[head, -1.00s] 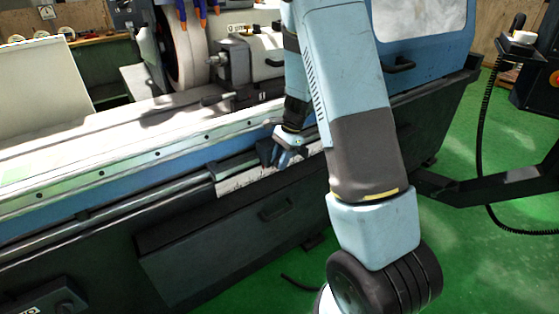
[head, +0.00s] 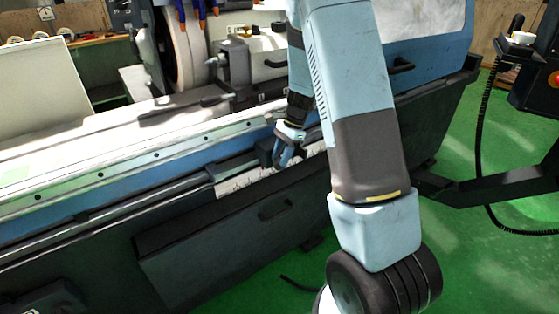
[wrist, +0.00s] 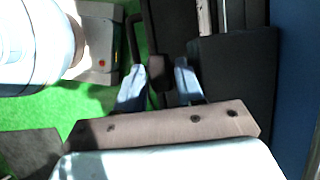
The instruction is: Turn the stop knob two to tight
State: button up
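My gripper (head: 282,158) is at the front rail of the grinder, beside a dark block (head: 265,152) on that rail. In the wrist view my gripper (wrist: 158,72) shows two blue-grey fingers standing apart. A small dark knob-like piece (wrist: 158,70) lies between them in the picture, with a gap on each side. I cannot tell whether either finger touches it, or for certain that it is stop knob two. In the head view my arm and fingers hide the knob.
The grinder's long table (head: 110,140) runs behind the rail, with the grinding wheel (head: 182,50) at the back. A dark front panel with a handle (head: 275,209) lies below. A black support arm (head: 490,186) stands at the right over open green floor.

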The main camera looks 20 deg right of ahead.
jog(key=v, duration=1.1)
jog(key=shift+r, duration=0.3)
jog(key=shift+w+d, duration=0.1)
jog(key=shift+d, duration=0.05)
jog(key=s+a+r+n+t+h, duration=0.25)
jog(key=s+r+n, duration=0.45)
jog(key=s+r, duration=0.7)
jog(key=s+a+r+n+t+h, duration=0.1)
jog(key=s+r+n+t, duration=0.1)
jog(key=s, duration=0.6)
jog(key=s+a+r+n+t+h, duration=0.1)
jog(key=s+r+n+t, duration=0.1)
jog(key=s+n, duration=0.3)
jog(key=s, duration=0.2)
jog(key=shift+s+r, duration=0.35)
jog(key=shift+s, duration=0.05)
